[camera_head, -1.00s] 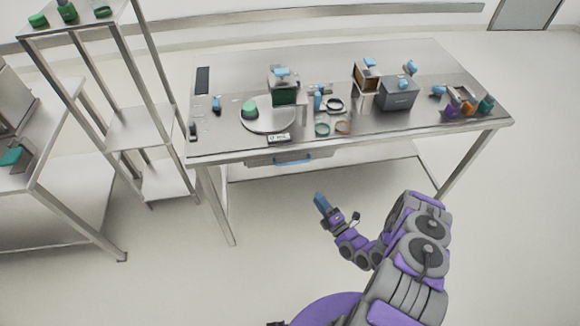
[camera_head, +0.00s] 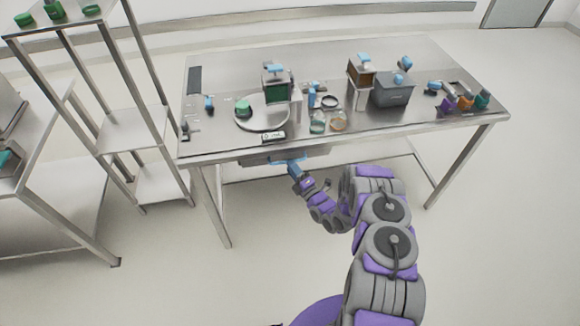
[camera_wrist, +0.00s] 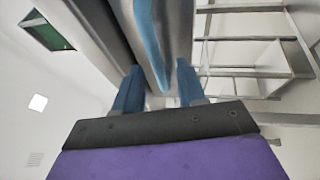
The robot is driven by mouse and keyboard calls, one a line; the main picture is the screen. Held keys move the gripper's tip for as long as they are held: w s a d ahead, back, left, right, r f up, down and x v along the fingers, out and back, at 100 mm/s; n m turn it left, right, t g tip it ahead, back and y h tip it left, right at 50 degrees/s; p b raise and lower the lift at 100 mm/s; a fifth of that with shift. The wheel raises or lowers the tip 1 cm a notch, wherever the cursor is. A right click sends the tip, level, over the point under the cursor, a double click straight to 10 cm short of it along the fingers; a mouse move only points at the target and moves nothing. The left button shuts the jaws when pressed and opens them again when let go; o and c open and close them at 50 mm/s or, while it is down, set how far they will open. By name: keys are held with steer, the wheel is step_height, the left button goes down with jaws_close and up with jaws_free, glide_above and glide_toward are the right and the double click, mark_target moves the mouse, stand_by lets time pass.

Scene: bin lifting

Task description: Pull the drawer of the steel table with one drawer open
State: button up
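The steel table (camera_head: 240,148) stands ahead of me with one drawer (camera_head: 255,159) under its front edge. The drawer looks closed. Its blue handle (camera_wrist: 150,45) runs between my fingers in the wrist view. My gripper (camera_wrist: 157,88) has two blue fingers that stand apart, one on each side of the handle, with gaps visible. In the head view my gripper (camera_head: 293,165) is at the drawer front and hides part of the handle.
The tabletop holds a round plate (camera_head: 250,122), a grey box (camera_head: 392,92) and several small items. A steel shelf rack (camera_head: 135,135) stands to the left of the table. The floor in front of the table is clear.

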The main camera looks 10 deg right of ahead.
steer(key=shift+x, duration=1)
steer(key=shift+d+r, duration=0.1)
steer(key=shift+d, duration=0.05)
steer(key=shift+c, duration=0.7)
jaws_close()
